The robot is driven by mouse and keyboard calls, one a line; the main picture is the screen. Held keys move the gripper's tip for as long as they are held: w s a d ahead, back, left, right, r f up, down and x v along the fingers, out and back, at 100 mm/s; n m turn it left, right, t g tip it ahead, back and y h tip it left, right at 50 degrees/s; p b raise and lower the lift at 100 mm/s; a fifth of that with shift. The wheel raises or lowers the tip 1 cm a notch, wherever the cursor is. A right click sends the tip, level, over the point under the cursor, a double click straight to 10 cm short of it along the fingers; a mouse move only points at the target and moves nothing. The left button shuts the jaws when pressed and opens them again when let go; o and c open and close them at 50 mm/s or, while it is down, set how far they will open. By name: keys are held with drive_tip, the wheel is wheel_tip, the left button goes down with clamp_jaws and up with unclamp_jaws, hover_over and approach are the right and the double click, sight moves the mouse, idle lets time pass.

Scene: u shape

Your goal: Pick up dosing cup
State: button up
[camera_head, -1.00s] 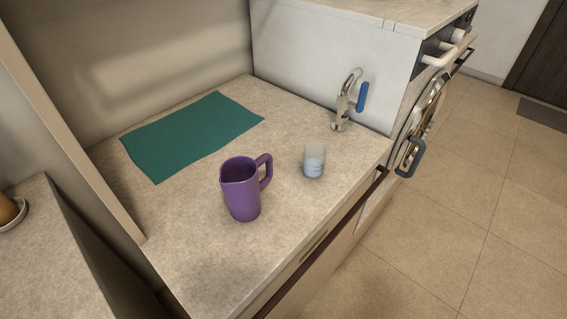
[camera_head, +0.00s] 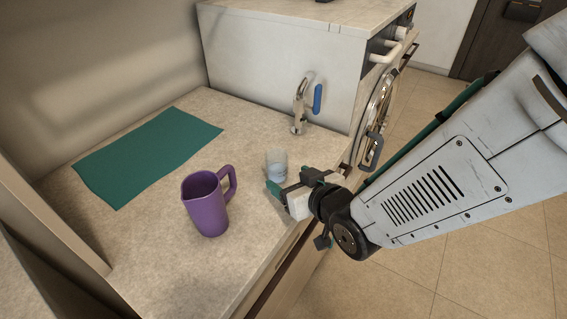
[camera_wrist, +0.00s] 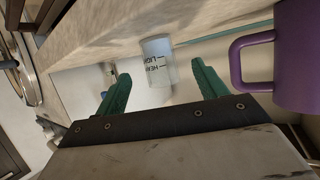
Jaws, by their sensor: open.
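The dosing cup (camera_head: 277,162) is a small translucent cup standing upright on the counter, right of the purple jug. In the wrist view the cup (camera_wrist: 157,62) shows dark printed marks and lies ahead of my fingers, roughly midway between them. My gripper (camera_head: 287,190) is open, close to the cup on its near side, and partly hides its lower part in the head view. In the wrist view my gripper's green fingers (camera_wrist: 160,88) are spread wide and hold nothing. I cannot tell whether the fingertips reach past the cup's near side.
A purple jug (camera_head: 206,206) stands left of the cup, its handle toward it. A teal mat (camera_head: 145,155) lies at the back left. A metal tap-like fixture with a blue handle (camera_head: 300,103) stands behind the cup. The counter's front edge runs close below my gripper.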

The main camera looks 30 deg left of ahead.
sight(282, 173)
drive_tip(key=x, duration=0.7)
drive_tip(key=c, duration=1.1)
